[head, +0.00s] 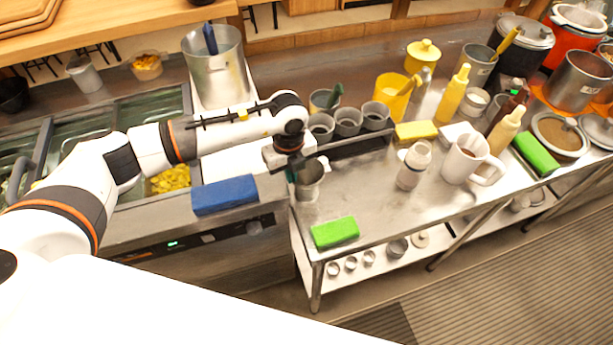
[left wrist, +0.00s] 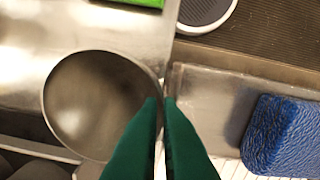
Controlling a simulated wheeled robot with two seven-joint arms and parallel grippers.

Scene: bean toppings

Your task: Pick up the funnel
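The funnel (head: 310,176) is a shiny metal piece with a wide round mouth, at the left end of the steel cart top. In the left wrist view the funnel (left wrist: 95,108) shows as a round grey bowl; its lower part is hidden. My left gripper (head: 291,172) is at the funnel's left side. In the left wrist view its green fingers (left wrist: 160,100) are close together, with the funnel's right rim between their tips. I cannot tell whether the funnel is lifted off the cart. My right gripper is not in view.
A blue sponge (head: 225,195) lies left of the gripper on the counter edge. A green sponge (head: 335,232) lies in front on the cart (head: 375,220). Grey cups (head: 348,121) stand behind, and a white-topped shaker (head: 413,165) and white pitcher (head: 466,160) to the right.

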